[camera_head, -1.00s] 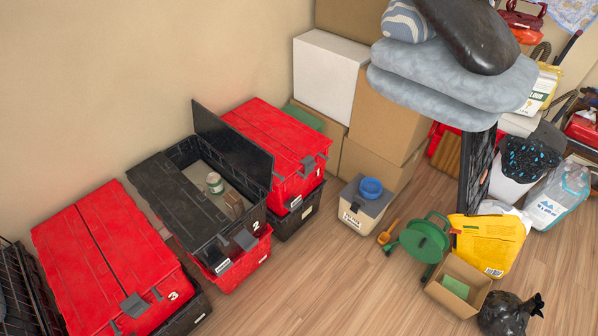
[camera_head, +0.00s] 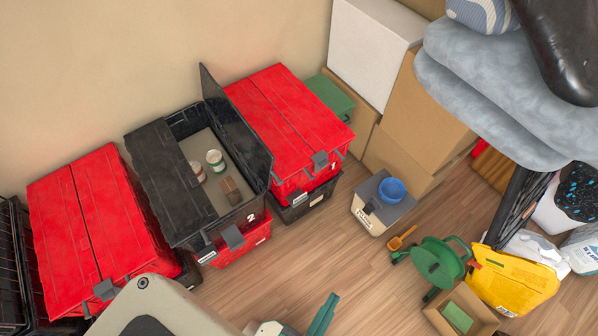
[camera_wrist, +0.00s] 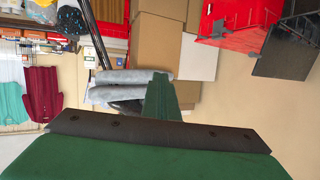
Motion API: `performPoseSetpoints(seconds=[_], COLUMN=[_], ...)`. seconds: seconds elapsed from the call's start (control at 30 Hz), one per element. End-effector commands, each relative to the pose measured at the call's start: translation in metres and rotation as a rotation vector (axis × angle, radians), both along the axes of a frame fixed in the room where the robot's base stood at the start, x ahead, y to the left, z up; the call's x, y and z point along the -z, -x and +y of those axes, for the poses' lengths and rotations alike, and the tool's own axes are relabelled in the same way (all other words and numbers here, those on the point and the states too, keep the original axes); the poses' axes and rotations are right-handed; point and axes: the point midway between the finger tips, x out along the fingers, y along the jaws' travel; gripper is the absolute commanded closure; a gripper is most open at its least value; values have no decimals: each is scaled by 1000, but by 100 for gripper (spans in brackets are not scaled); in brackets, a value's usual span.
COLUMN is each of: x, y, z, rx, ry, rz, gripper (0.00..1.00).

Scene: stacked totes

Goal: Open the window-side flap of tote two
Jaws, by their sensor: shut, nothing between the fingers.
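Tote two (camera_head: 190,238) is a black tote marked 2, stacked on a red tote (camera_head: 246,246). In the head view its right flap (camera_head: 236,130) stands upright. Its left flap (camera_head: 168,185) lies flat over the left part of the opening. Two cans (camera_head: 215,160) and a small brown box (camera_head: 230,190) show inside. No window is in view, so I cannot tell from the frames which side it is on. My gripper (camera_wrist: 160,85) shows green in the wrist view, shut and empty, away from the totes. Part of it also shows at the head view's bottom edge.
Red-lidded tote three (camera_head: 85,230) stands left of tote two, and red-lidded tote one (camera_head: 290,125) right of it. Floor in front of tote two is clear.

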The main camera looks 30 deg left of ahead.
Motion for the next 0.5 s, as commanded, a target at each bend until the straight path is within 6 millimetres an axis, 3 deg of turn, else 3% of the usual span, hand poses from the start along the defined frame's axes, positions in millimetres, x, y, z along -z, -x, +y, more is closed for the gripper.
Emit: performPoseSetpoints(seconds=[0.17, 0.3, 0.5], x=[96, 175, 258], y=[-19, -37, -72], z=[0, 11, 47], rx=[59, 87, 75], ry=[-178, -360, -630], rz=[160, 313, 515], gripper=[100, 100, 100])
